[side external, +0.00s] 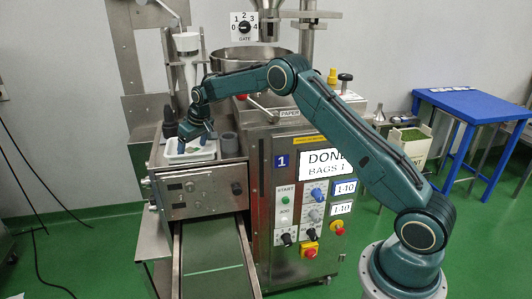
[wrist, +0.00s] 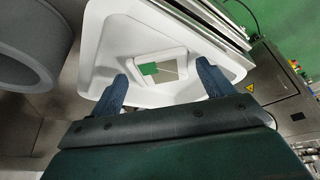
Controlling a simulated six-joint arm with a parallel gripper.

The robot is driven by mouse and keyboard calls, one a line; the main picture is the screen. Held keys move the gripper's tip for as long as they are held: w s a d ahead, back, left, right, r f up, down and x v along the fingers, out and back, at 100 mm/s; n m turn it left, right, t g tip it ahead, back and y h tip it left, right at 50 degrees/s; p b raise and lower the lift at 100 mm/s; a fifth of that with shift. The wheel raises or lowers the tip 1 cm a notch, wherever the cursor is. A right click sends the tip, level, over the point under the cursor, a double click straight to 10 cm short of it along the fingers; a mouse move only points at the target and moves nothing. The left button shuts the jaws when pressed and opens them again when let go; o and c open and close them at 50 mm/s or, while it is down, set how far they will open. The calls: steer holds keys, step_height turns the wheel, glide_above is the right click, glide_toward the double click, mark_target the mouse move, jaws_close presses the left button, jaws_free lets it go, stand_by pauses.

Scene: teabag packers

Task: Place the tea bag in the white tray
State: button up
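The white tray (wrist: 105,38) sits below my gripper in the wrist view. In the side view the white tray (side external: 176,158) stands on the machine's steel top at the left. The tea bag (wrist: 170,67), a small pale rectangle with a green patch, lies inside the tray, apart from its walls. My gripper (wrist: 163,83) is open, with its two blue fingers on either side of the tea bag and a gap to each. In the side view my gripper (side external: 196,143) points down over the tray and partly hides its inside.
A dark object (side external: 169,122) and a white funnel tube (side external: 189,72) are close behind. The machine's display (side external: 325,162) reads DONE, BAGS 1. A conveyor (side external: 213,262) runs below. A blue table (side external: 470,104) is far right.

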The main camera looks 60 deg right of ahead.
steer(key=shift+r, duration=0.1)
steer(key=v, duration=1.2)
steer(key=shift+r, duration=0.15)
stand_by(0.6)
steer(key=s+a+r, duration=0.4)
steer(key=s+r, duration=0.2)
steer(key=s, duration=0.5)
steer(key=s+a+r, duration=0.4)
steer(key=s+r, duration=0.3)
steer(key=s, duration=0.4)
steer(key=s+a+f, duration=0.1)
steer(key=s+f, duration=0.2)
steer(key=s, duration=0.8)
steer(key=s+a+f+t, duration=0.1)
steer(key=s+a+f, duration=0.1)
steer(key=s, duration=1)
steer(key=shift+a+f+n, duration=0.2)
steer(key=shift+f+n, duration=0.1)
steer(key=shift+f, duration=0.35)
